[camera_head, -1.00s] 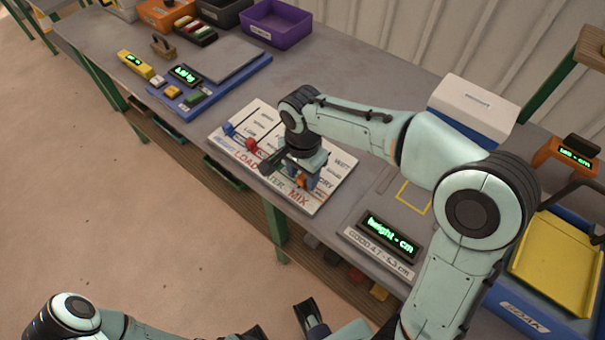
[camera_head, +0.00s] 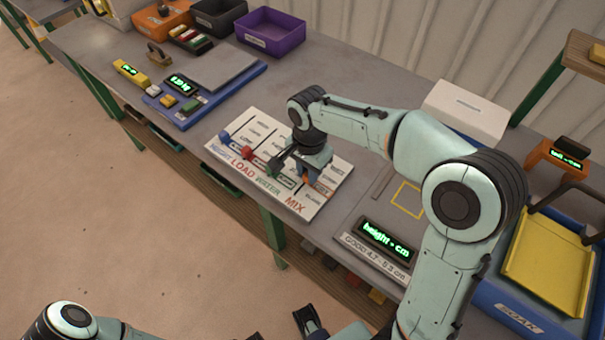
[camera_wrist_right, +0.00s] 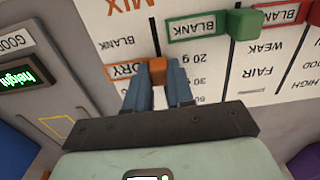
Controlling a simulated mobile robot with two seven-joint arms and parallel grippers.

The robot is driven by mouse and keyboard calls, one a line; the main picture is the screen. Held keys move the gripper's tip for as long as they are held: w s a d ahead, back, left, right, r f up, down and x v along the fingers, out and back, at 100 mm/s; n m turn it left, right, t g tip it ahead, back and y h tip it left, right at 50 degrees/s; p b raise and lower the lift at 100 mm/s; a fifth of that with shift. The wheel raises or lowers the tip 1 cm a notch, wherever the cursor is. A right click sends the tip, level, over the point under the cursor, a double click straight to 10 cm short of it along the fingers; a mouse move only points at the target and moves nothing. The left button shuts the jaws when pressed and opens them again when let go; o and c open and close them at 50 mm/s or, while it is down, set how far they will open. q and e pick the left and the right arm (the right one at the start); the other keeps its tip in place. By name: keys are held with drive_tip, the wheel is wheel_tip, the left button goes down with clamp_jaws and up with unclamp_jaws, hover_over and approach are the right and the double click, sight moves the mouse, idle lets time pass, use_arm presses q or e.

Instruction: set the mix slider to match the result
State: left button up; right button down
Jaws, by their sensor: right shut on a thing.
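My right gripper (camera_head: 308,172) reaches down onto the white slider board (camera_head: 340,172). In the right wrist view its two blue fingers (camera_wrist_right: 160,88) are shut on the orange mix knob (camera_wrist_right: 158,71). The knob sits on its slot, beside the orange-framed word DRY (camera_wrist_right: 124,70) and past BLANK (camera_wrist_right: 116,44), counted from the MIX label (camera_wrist_right: 126,6). In the head view the gripper mostly hides the knob. The green water knob (camera_wrist_right: 243,24) stands at its BLANK frame. My left gripper (camera_head: 310,321) shows only in part at the bottom edge.
The blue knob (camera_head: 224,138) and red knob (camera_head: 247,161) stand on the same board. A height display (camera_head: 388,237) is right of the board. A yellow tray (camera_head: 545,262) lies at the far right, a scale (camera_head: 225,66) and purple bin (camera_head: 270,31) further back.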

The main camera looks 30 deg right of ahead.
drive_tip(key=shift+a, duration=0.1)
drive_tip(key=c, duration=1)
unclamp_jaws()
drive_tip(key=shift+o, duration=0.2)
drive_tip(key=shift+r, duration=0.1)
wheel_tip(320, 180, up, 13)
drive_tip(key=p, duration=0.2)
